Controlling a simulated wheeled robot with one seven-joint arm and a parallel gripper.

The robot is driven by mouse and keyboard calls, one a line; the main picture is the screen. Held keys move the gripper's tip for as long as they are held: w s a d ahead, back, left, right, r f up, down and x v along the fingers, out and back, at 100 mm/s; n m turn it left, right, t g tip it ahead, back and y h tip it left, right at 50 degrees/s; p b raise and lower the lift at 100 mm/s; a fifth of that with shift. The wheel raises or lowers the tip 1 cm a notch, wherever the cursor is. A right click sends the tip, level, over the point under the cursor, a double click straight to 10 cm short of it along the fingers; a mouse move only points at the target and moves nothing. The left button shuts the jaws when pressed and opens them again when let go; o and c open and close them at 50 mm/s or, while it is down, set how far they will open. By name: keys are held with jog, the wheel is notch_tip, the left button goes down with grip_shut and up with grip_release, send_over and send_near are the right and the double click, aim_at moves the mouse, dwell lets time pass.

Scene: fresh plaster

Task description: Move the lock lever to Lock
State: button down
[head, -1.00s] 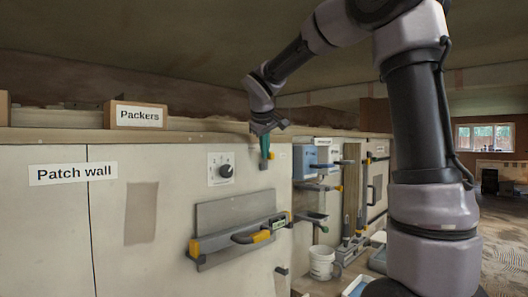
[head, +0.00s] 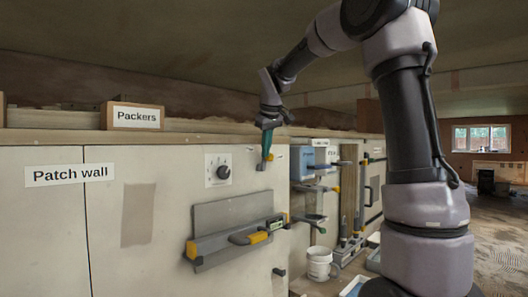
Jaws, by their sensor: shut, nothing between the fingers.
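My gripper (head: 264,162) hangs at the end of my arm, its teal fingers pointing down and shut with nothing between them. It is in front of the pale wall, to the right of a round dark knob (head: 224,172) on a white marked plate (head: 211,170). No lever with a readable Lock mark can be made out. A grey and yellow bar with a yellow-ended handle (head: 250,238) is on a grey plate lower on the wall, with a small green label at its right. I cannot tell which of these is the lock lever.
A Patch wall sign (head: 67,175) and a brownish patch (head: 138,215) are at left. A Packers box (head: 132,116) stands on the ledge above. At right are a blue box (head: 311,161), shelves and a white bucket (head: 319,262). Open floor lies far right.

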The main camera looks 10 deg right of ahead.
jog(key=d+g+y, duration=0.1)
jog(key=w+d+g+y, duration=0.1)
jog(key=shift+w+d+r+m+y, duration=0.15)
jog(key=shift+w+m+y, duration=0.1)
jog(key=shift+m+y, duration=0.15)
jog(key=shift+w+d+g+y, duration=0.45)
jog(key=shift+d+g+y, duration=0.25)
jog(key=shift+y, duration=0.4)
jog(key=d+f+g+y, duration=0.1)
jog(key=y, duration=0.1)
jog(key=w+d+m+g+y, duration=0.1)
jog(key=y, duration=0.1)
jog(key=shift+w+f, duration=0.2)
jog(key=shift+f, duration=0.2)
jog(key=shift+w+d+f, duration=0.1)
jog(key=shift+d+f, duration=0.15)
jog(key=shift+a+r, duration=0.1)
